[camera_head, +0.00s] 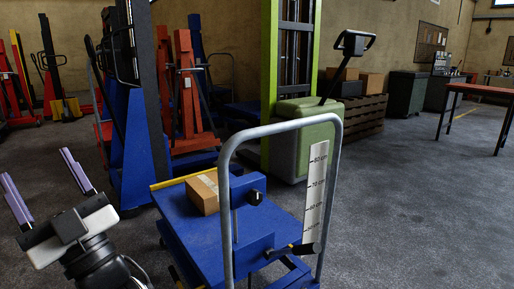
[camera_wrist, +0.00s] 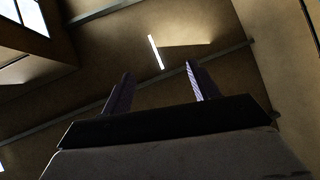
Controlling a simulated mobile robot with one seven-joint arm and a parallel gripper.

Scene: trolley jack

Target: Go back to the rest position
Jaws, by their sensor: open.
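My gripper (camera_head: 46,187) is at the lower left of the head view. Its two purple-grey fingers are spread apart with nothing between them, and they point up and to the left. In the wrist view my gripper (camera_wrist: 160,92) also shows open and empty against the ceiling and upper wall. A blue trolley (camera_head: 180,203) with a grey tube handle stands to the right of my gripper, apart from it. A cardboard box (camera_head: 205,192) lies on its blue platform. A white height scale (camera_head: 316,190) stands upright on the trolley's right side. A black lever (camera_head: 305,250) sticks out below it.
Blue (camera_head: 140,150) and red (camera_head: 187,100) lifts stand at the back left. Boxes on brown crates (camera_head: 358,115) are further back. A table (camera_head: 485,91) is at the far right. The floor on the right is clear.

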